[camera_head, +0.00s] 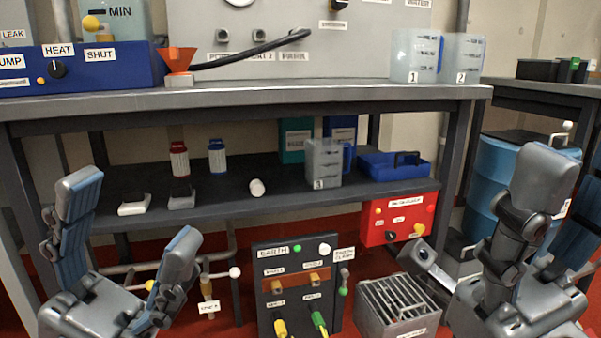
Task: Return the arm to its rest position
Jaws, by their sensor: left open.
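My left gripper (132,210) is at the lower left, in front of the bench. Its two blue-padded fingers point up and stand wide apart, with nothing between them. My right gripper (566,192) is at the right edge in front of a blue drum. It is seen from the side and partly cut off by the frame, so its opening is unclear. No object shows in it.
The grey bench (250,97) spans the view, with a lower shelf (225,203) holding jars, a jug (325,163) and a blue tray (393,166). A blue drum (492,180) stands right.

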